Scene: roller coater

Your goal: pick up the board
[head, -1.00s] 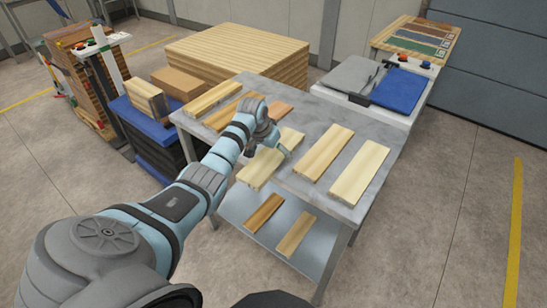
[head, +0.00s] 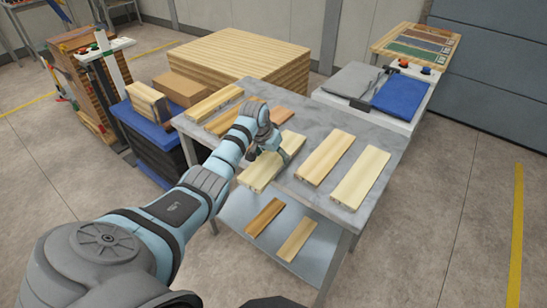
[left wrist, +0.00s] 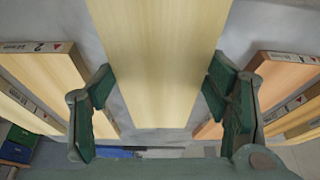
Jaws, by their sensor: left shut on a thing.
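A pale wooden board (head: 258,175) lies among several others on the grey metal table, and it looks level. My left gripper (head: 269,154) is over the middle of this board, shut on it across its width. In the left wrist view the board (left wrist: 158,60) runs between the two dark green finger pads of the gripper (left wrist: 160,92), one at each long edge. The gripper hides part of the board's middle in the head view. I cannot tell any gap between board and table. My right gripper is not in view.
Two pale boards, one nearer (head: 325,157) and one at the right (head: 360,174), lie beside it on the table (head: 380,140). More boards lie at the table's left end (head: 214,100). Two short boards lie on the lower shelf (head: 240,205). A coater with blue cloth (head: 402,95) stands behind right.

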